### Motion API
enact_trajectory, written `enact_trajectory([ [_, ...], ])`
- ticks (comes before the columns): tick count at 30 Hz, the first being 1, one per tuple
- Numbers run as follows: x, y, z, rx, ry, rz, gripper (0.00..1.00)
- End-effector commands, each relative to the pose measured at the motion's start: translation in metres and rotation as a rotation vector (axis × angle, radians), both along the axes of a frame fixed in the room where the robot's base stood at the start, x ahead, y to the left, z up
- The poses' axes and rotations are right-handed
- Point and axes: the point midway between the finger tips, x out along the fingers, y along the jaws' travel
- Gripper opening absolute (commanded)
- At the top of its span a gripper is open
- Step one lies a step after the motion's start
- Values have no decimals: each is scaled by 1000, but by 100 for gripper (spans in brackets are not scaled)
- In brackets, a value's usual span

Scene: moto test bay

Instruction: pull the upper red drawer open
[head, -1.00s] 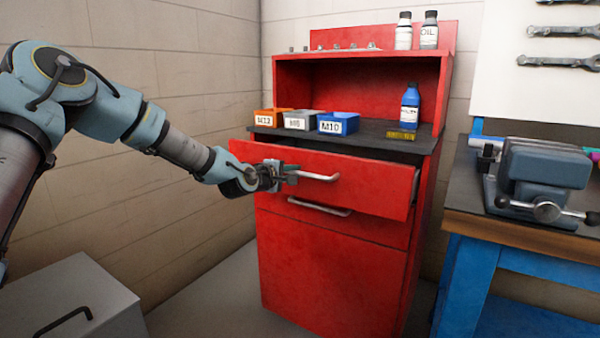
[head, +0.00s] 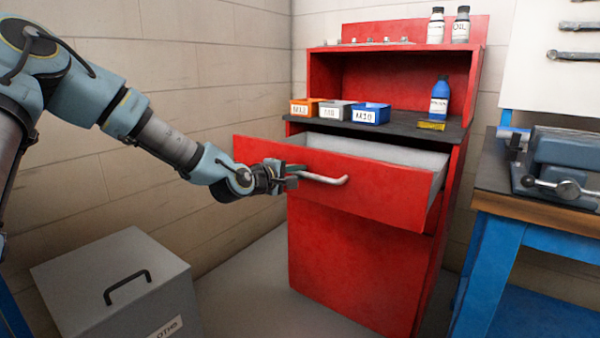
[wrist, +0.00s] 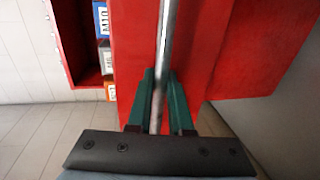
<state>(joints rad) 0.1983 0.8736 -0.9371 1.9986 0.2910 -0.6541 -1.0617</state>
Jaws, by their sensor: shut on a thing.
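The upper red drawer (head: 375,190) is pulled well out of the red cabinet (head: 340,260), and its pale grey inside shows in the head view. Its silver bar handle (head: 325,179) runs across the front. My gripper (head: 290,176) is shut on the left end of this handle. In the wrist view the handle (wrist: 165,50) passes between the green-lined fingers of my gripper (wrist: 160,95), with the red drawer front (wrist: 215,45) behind it. The lower drawer's handle is hidden behind the upper drawer in the head view.
Orange, grey and blue bins (head: 371,114), a blue bottle (head: 440,97) and a yellow box (head: 431,125) stand on the cabinet's black top. A workbench with a vise (head: 560,165) is at right. A grey lidded box (head: 115,280) stands on the floor at left.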

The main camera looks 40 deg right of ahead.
Motion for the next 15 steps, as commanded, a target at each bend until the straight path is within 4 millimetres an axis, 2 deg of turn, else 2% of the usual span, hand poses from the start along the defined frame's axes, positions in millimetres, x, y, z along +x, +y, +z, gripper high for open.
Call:
enact_trajectory([
  [9,0,0,-1,2,1,-1,0],
  [10,0,0,-1,2,1,-1,22],
  [15,0,0,0,1,0,-1,41],
])
